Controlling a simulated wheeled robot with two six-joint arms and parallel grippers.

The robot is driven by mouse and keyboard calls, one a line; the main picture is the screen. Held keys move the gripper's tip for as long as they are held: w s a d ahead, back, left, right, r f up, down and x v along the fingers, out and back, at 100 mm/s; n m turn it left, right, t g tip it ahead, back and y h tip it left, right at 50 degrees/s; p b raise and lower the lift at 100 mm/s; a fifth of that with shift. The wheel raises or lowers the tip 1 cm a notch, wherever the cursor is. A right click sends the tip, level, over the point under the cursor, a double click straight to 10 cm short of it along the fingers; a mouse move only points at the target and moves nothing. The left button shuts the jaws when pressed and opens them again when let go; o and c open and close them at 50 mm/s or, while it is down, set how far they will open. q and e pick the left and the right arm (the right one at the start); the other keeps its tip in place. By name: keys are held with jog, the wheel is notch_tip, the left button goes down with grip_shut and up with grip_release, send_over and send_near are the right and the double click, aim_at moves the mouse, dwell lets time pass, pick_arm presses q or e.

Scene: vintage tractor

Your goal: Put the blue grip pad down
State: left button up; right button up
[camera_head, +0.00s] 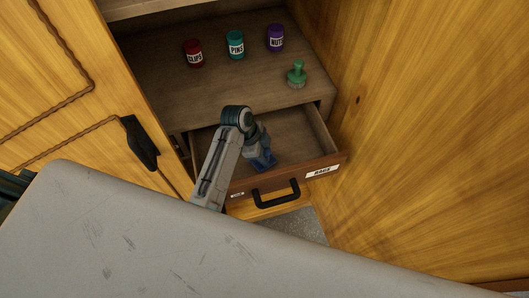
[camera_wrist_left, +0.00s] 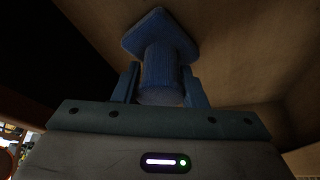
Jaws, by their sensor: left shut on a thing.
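The blue grip pad (camera_head: 266,162) shows in the head view at the open drawer, inside its walls as seen from above. In the left wrist view the pad (camera_wrist_left: 160,40) has a square plate and a round ribbed handle. My left gripper (camera_head: 259,148) comes down into the drawer area, shut on the pad; its fingers (camera_wrist_left: 160,85) stand on both sides of the handle. The plate points away from the palm, near a brown wooden surface; I cannot tell whether it touches. My right gripper is not in view.
The open drawer (camera_head: 323,165) has a black handle (camera_head: 276,195) and a label reading RAGS. On the shelf above stand a red jar (camera_head: 194,54), a teal jar (camera_head: 236,45), a purple jar (camera_head: 275,38) and a green-handled brush (camera_head: 297,75). Wooden panels flank the drawer.

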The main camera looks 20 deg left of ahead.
pick_arm(q)
jog(key=o, duration=1)
jog(key=shift+a+r, duration=0.1)
jog(key=shift+r, duration=0.15)
jog(key=b+v, duration=0.2)
jog(key=v, duration=0.9)
jog(key=shift+s+r, duration=0.1)
jog(key=shift+r, duration=0.25)
